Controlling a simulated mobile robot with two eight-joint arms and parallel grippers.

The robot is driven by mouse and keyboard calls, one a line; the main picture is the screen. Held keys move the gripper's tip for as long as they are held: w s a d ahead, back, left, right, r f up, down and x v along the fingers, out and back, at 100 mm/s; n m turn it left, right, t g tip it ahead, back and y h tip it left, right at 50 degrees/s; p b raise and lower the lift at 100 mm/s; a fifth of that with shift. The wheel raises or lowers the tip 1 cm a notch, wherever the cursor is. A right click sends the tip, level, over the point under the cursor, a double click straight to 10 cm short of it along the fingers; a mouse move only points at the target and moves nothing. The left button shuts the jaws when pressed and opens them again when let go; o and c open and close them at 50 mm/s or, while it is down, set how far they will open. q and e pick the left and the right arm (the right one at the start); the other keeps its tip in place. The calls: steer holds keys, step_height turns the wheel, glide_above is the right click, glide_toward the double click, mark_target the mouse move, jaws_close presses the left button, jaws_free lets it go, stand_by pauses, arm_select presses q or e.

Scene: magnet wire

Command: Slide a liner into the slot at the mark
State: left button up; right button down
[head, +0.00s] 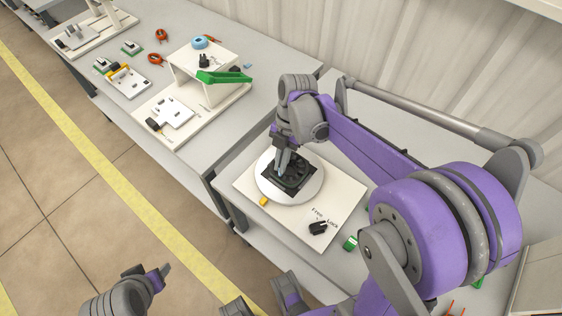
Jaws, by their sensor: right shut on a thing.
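My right gripper (281,169) points down over the black slotted part (296,186). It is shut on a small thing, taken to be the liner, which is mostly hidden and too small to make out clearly. The black part has dark slots around a ring and sits on a round white disc (315,191) on a white board (338,185). Whether the liner is inside a slot cannot be told. No mark on a slot can be made out. My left gripper (163,272) is low at the bottom left, away from the table; its fingers are unclear.
A yellow block (264,201) lies beside the disc. A black lever (318,228) stands by the words "Free" and "Lock". A green item (350,243) lies near the board's right corner. Another bench (215,150) at left holds a white stand (220,72) and small parts.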

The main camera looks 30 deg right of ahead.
steer(key=shift+f+b, duration=0.65)
steer(key=shift+f, duration=0.35)
stand_by(0.4)
steer(key=c, duration=0.9)
jaws_free()
steer(key=shift+r, duration=0.1)
steer(key=p+v, duration=0.3)
steer(key=v, duration=0.1)
steer(key=shift+d+r+p, duration=0.15)
steer(key=shift+r+p, duration=0.15)
steer(key=shift+r, duration=0.1)
